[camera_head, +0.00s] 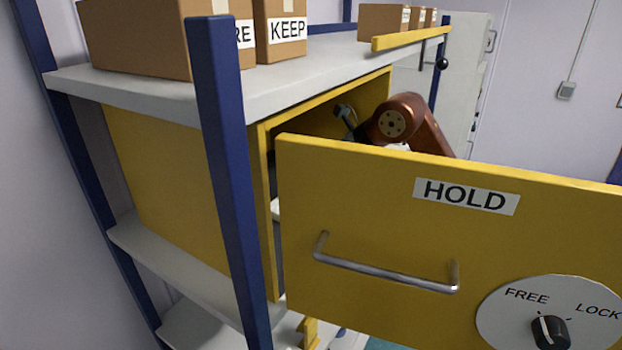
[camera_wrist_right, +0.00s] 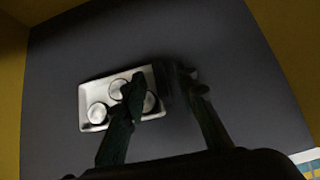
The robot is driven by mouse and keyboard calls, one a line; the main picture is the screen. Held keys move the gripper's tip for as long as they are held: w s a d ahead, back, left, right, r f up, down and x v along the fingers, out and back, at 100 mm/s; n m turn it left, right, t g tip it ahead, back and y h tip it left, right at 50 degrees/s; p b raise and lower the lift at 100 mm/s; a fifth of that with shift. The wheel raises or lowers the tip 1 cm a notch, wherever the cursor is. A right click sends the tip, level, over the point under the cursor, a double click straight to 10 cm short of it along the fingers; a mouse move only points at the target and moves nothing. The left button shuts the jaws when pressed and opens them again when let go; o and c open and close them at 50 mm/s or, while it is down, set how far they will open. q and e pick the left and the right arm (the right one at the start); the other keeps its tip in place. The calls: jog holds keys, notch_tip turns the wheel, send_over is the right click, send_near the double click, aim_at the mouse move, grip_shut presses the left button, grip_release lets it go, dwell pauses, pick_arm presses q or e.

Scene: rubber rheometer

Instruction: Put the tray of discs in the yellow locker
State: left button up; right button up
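The yellow locker (camera_head: 175,190) sits on the shelf rack. Its door (camera_head: 385,215), labelled HOLD, stands open and carries a metal handle (camera_head: 385,276) and a FREE/LOCK dial (camera_head: 550,318). My right arm reaches into the opening behind the door, which hides its gripper in the head view. In the right wrist view, a white tray (camera_wrist_right: 88,92) with several pale discs (camera_wrist_right: 98,113) lies on a dark surface between yellow walls. My right gripper (camera_wrist_right: 161,82) is open, its fingers apart at the tray's right side. One finger overlaps the tray; contact is unclear. My left gripper is out of view.
A blue upright post (camera_head: 228,180) stands in front of the locker. Cardboard boxes (camera_head: 145,40), one marked KEEP, stand on the grey shelf (camera_head: 160,92) above. A pale cabinet (camera_head: 470,60) is behind at the right. The open door blocks the front right.

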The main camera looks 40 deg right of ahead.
jog(key=shift+s+d+r, duration=0.1)
jog(key=shift+s+r, duration=0.1)
jog(key=shift+r, duration=0.15)
jog(key=v, duration=0.5)
jog(key=shift+f+p, duration=0.1)
jog(key=shift+p, duration=0.25)
pick_arm(q)
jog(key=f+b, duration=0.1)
jog(key=b, duration=0.1)
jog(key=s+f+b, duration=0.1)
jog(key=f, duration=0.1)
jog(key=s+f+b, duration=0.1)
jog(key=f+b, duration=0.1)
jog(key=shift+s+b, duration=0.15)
jog(key=shift+b, duration=0.2)
pick_arm(e)
jog(key=s+d, duration=0.4)
jog(key=s, duration=0.6)
jog(key=shift+s+f, duration=0.15)
jog(key=shift+s, duration=0.25)
jog(key=shift+d, duration=0.1)
